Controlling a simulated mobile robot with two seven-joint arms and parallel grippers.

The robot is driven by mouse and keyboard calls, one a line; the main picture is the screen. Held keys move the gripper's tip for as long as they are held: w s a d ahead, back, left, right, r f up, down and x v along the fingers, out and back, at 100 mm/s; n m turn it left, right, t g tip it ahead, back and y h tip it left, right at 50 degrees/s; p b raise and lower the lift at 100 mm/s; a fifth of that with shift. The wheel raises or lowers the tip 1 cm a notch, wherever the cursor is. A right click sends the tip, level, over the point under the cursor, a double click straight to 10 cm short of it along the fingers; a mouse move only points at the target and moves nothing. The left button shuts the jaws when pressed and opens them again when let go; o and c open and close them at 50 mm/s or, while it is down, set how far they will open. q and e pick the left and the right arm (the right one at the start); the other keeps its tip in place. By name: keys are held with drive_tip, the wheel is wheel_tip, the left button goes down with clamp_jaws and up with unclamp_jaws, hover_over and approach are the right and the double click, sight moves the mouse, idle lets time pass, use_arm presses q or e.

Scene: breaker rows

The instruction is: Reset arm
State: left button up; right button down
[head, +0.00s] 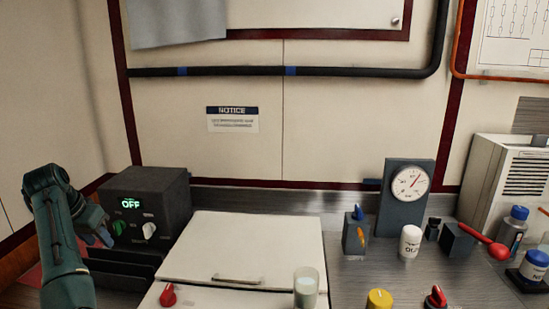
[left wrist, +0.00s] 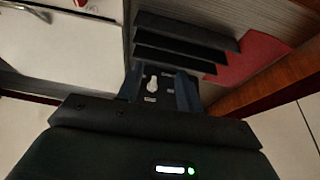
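My left gripper (head: 100,238) is at the far left in the head view, in front of the dark control box (head: 165,190). The box shows a green "OFF" display, a green knob (head: 119,227) and a white knob (head: 149,230). In the left wrist view the two fingers (left wrist: 160,88) stand apart, with nothing held between them. A white knob-like part and small pale labels show in the gap beyond. I cannot tell how far they are from the fingertips. My right gripper is in neither view.
A black slotted rack (head: 125,267) stands below the box, beside a red mat (left wrist: 250,58). A white lidded panel (head: 240,245) is right of the box. A glass (head: 306,287), white bottle (head: 410,242) and gauge (head: 410,183) stand further right.

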use_arm(q)
drive_tip(key=s+d+f+y, duration=0.2)
drive_tip(key=s+d+f, duration=0.1)
drive_tip(key=s+f, duration=0.5)
drive_tip(key=s+d+f+y, duration=0.1)
drive_tip(key=s+d+f, duration=0.2)
drive_tip(key=s+f, duration=0.5)
drive_tip(key=s+d+f+m+h, duration=0.1)
drive_tip(key=s+d+h, duration=0.1)
drive_tip(key=s+d, duration=0.7)
drive_tip(key=s+d+f+h, duration=0.15)
drive_tip(key=s+d, duration=0.45)
drive_tip(key=s, duration=0.6)
drive_tip(key=w+d+f+t+h, duration=0.2)
drive_tip(key=w+d+f+t, duration=0.3)
drive_tip(key=f, duration=0.4)
drive_tip(key=shift+w+d+f+m+t, duration=0.3)
drive_tip(key=shift+w+f+m, duration=0.1)
drive_tip(key=shift+w, duration=0.25)
